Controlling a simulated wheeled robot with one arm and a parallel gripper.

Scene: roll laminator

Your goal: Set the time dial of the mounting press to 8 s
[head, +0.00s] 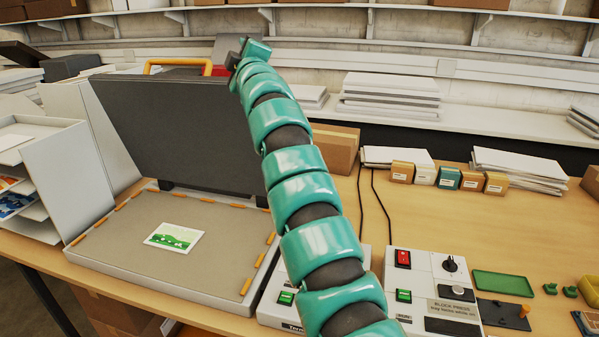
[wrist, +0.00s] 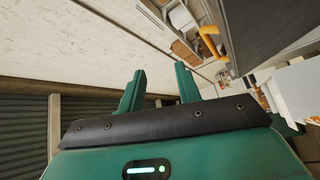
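The mounting press stands at the left with its dark lid (head: 175,130) raised. An orange handle (head: 178,62) is on the lid's top edge. A small green picture (head: 174,237) lies on the press bed (head: 125,235). A control box (head: 272,310) with a green switch sits to the right of the bed. My arm covers much of this box, and I see no time dial on its visible part. My gripper (head: 246,55) is raised high beside the lid's upper right corner. In the wrist view its two green fingers (wrist: 160,85) are apart with nothing between them.
A second control box (head: 432,290), labelled block press, has a red switch, a green switch and a black knob (head: 450,265). A green tray (head: 502,283) lies right of it. Small boxes (head: 447,178) and paper stacks stand behind. A white paper rack (head: 75,180) is at left.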

